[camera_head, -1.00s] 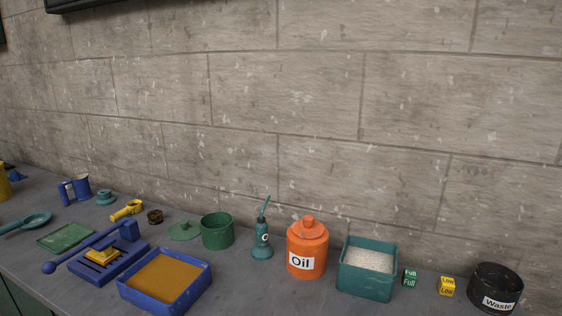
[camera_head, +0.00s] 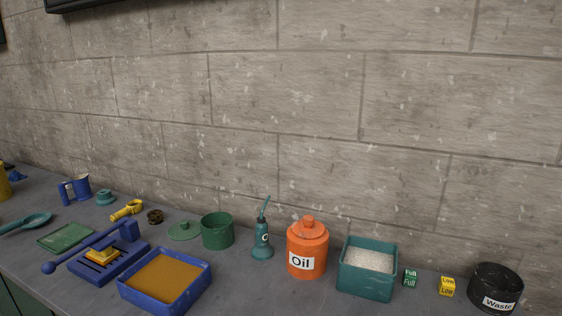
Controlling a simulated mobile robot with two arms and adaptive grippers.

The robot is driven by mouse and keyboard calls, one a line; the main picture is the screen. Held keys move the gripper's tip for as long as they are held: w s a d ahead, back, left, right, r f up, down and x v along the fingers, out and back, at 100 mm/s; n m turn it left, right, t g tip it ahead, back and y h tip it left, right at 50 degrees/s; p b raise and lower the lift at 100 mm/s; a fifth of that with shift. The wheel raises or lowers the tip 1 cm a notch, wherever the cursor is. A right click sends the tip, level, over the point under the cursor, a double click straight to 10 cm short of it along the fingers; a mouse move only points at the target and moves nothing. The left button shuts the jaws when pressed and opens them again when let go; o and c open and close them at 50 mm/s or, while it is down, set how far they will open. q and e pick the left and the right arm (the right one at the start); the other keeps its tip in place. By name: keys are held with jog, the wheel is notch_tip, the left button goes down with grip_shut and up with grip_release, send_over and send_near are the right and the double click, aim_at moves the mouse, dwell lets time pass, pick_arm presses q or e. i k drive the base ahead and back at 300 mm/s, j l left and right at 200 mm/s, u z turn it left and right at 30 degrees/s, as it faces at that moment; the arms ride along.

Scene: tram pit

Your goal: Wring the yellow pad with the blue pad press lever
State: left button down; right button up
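The blue pad press (camera_head: 84,275) sits on the bench at the lower left. Its blue lever (camera_head: 88,248) slopes from the hinge block at the back right down to a round knob (camera_head: 48,268) at the front left. The yellow pad (camera_head: 102,255) lies on the slotted plate of the press, beside and partly under the lever. I cannot tell whether the lever touches the pad. Neither of my grippers shows in the head view.
A blue tray (camera_head: 207,282) of brown-orange contents stands right of the press. A green mat (camera_head: 66,237) and teal spoon (camera_head: 36,219) lie to its left. Behind are a yellow tool (camera_head: 127,210) and green cup (camera_head: 217,231). An orange Oil jar (camera_head: 307,243) stands farther right.

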aim_at(98, 241)
jog(key=k+j+u, duration=0.1)
jog(key=j+u, duration=0.45)
jog(key=u, duration=0.15)
jog(key=j+u, duration=0.35)
